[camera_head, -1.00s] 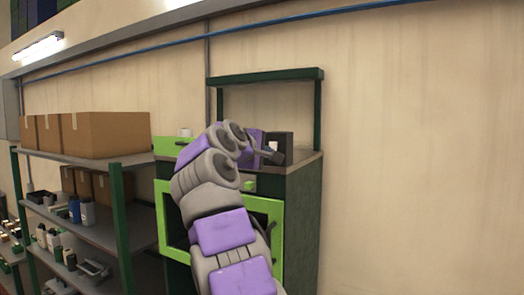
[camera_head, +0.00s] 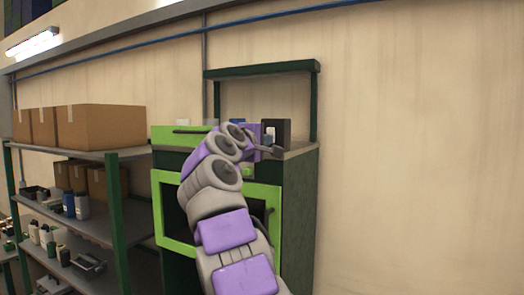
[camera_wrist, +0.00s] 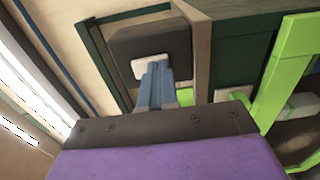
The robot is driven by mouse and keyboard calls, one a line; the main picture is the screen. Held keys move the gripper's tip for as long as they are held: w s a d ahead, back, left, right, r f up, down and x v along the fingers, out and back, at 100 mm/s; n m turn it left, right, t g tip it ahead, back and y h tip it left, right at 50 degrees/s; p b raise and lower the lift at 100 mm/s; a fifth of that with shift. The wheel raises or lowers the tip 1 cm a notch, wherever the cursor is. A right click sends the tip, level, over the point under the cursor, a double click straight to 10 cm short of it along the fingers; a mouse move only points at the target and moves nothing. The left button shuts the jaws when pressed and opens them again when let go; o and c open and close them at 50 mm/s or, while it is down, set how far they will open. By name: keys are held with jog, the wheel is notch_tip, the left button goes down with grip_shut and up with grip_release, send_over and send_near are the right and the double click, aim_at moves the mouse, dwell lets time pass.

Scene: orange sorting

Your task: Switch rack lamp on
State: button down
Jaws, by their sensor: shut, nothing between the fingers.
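A dark box (camera_head: 283,133) stands on top of the green cabinet. A pale plate (camera_head: 269,129) shows on its front, and I take it for the switch. In the wrist view the dark box (camera_wrist: 186,46) carries this white plate (camera_wrist: 139,67). My gripper (camera_wrist: 157,68) is shut and empty, with its blue-grey fingertips at or just in front of the plate's lower right part. I cannot tell whether they touch it. No rack lamp can be surely identified.
The green cabinet (camera_head: 163,203) has a dark overhead frame (camera_head: 262,68). Shelving with cardboard boxes (camera_head: 100,127) stands to the left. A lit tube lamp (camera_head: 33,42) hangs at upper left. The wall at right is bare.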

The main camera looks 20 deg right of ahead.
jog(key=s+a+f+b, duration=0.3)
jog(key=s+a+b, duration=0.2)
jog(key=s+a, duration=0.3)
jog(key=shift+a+f+t+h+b, duration=0.2)
jog(key=shift+a+t+h+b, duration=0.15)
jog(key=shift+a, duration=0.65)
